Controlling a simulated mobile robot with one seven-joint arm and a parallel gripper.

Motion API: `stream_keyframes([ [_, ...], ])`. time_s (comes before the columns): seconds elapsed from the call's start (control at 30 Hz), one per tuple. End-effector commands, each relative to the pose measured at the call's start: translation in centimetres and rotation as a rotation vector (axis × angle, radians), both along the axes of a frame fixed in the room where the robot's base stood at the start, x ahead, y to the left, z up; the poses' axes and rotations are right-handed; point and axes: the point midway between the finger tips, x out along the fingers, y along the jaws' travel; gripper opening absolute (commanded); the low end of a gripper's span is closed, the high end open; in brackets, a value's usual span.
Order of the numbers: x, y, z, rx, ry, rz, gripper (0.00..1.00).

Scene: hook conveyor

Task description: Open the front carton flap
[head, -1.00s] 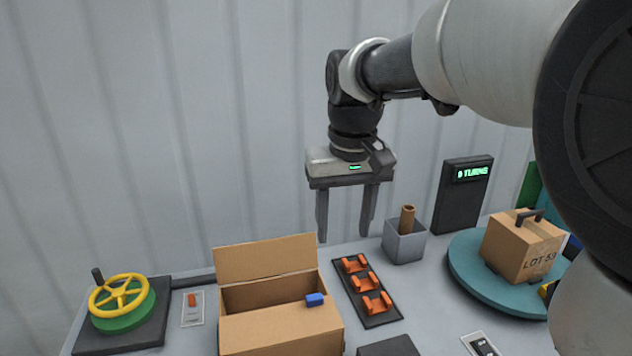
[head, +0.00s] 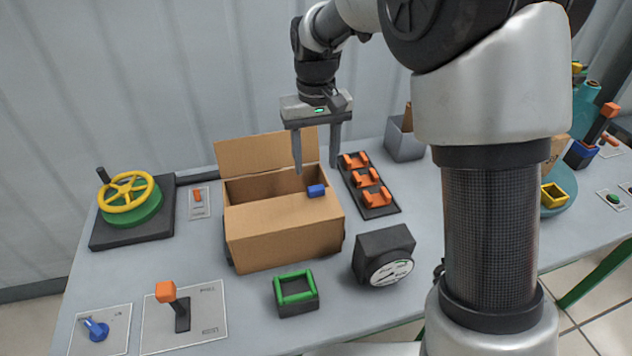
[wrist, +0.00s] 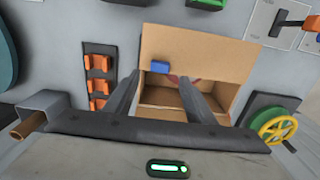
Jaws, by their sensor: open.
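The brown carton (head: 282,245) stands on the table with its back flap (head: 268,153) raised. Its front flap (head: 275,208) lies flat over the front part of the top, leaving a gap at the back. A blue tab (head: 316,190) sits at the right of the flap's free edge. My gripper (head: 315,170) is open and empty, pointing down above the right part of the carton, behind the tab in the picture. In the wrist view, the blue tab (wrist: 160,67) shows between and just beyond the fingertips (wrist: 158,78); contact is not visible. Something reddish inside is mostly hidden.
A rack with orange clips (head: 369,185) stands close to the carton's right. A black gauge (head: 384,255) and a green-rimmed block (head: 296,291) are in front. A yellow handwheel (head: 128,192) and an orange-knobbed lever (head: 168,292) are at left.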

Motion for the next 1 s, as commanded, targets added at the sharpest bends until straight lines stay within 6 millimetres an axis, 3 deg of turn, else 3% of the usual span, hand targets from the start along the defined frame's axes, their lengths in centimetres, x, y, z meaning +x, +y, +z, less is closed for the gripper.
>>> stream_keyframes([
  [0.1,-0.1,0.0,-2.7,-0.001,0.005,0.0,0.5],
  [0.33,-0.1,0.0,-6.0,0.0,0.001,0.0,0.5],
  [0.77,0.0,0.0,-7.1,0.0,-0.001,0.0,0.5],
  [1.0,0.0,0.0,-7.0,0.0,-0.001,0.0,0.11],
])
